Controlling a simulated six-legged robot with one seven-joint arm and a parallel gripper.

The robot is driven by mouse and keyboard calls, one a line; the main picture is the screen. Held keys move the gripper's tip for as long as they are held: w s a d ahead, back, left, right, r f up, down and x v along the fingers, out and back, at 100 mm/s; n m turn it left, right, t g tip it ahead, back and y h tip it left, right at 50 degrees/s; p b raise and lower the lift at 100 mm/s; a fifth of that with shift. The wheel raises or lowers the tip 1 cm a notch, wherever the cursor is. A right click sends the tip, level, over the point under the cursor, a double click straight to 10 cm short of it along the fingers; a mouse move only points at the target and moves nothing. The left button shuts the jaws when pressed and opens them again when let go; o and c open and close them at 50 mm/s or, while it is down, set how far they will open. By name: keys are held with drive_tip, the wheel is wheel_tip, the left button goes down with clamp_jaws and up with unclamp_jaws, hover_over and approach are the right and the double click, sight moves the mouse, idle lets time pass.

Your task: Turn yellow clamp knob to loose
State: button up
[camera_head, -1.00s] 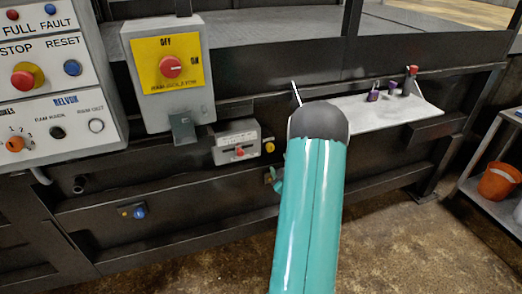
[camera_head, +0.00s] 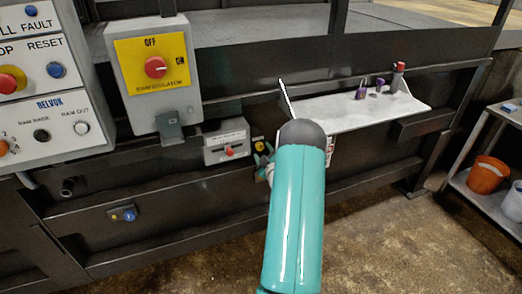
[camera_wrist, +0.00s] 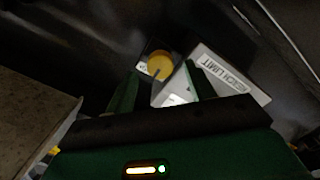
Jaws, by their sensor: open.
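The yellow clamp knob (camera_head: 259,145) is small and round, on the dark machine front just right of a grey box with a red slider. It also shows in the wrist view (camera_wrist: 160,66), on a dark plate with a dark mark across its lower face. My gripper (camera_wrist: 162,72) is open and empty, with its green fingers either side of the knob in that picture. How far the tips are from the knob I cannot tell. In the head view my gripper (camera_head: 264,168) shows just below the knob, partly hidden by my arm.
The grey slider box (camera_head: 226,143) is close beside the knob; its labelled face (camera_wrist: 232,75) is near the right finger. A yellow isolator panel (camera_head: 152,67) is up left. A pale shelf (camera_head: 345,118) with padlocks is to the right. A blue knob (camera_head: 129,215) is lower left.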

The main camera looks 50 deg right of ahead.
sight(259, 146)
drive_tip(key=shift+x, duration=1.3)
drive_tip(key=c, duration=1)
